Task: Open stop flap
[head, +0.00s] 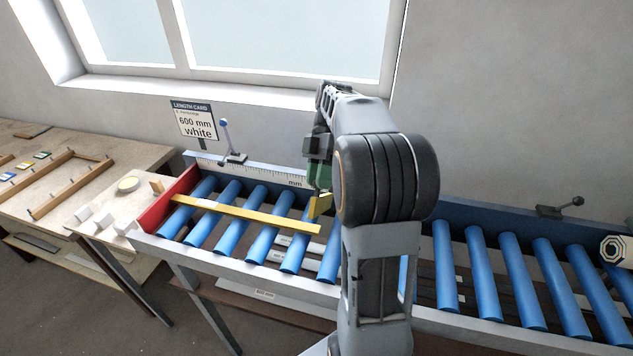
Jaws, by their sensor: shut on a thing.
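My gripper (318,190) points down over the blue rollers, just left of my arm's thick dark joint. It is shut on a small upright yellow piece (318,208), which I take to be the stop flap. My arm hides part of the fingers and of this piece. A long flat yellow bar (245,214) lies across the rollers, with its right end just below and in front of the upright piece. I cannot tell whether the two touch. A red plate (168,200) closes the left end of the roller conveyor (215,258).
A ruler with a blue-knobbed lever (225,138) runs along the back edge. A card (195,121) reads "600 mm white". A wooden table (112,150) with frames stands left. More rollers (508,262) and another lever (560,208) lie right of my arm.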

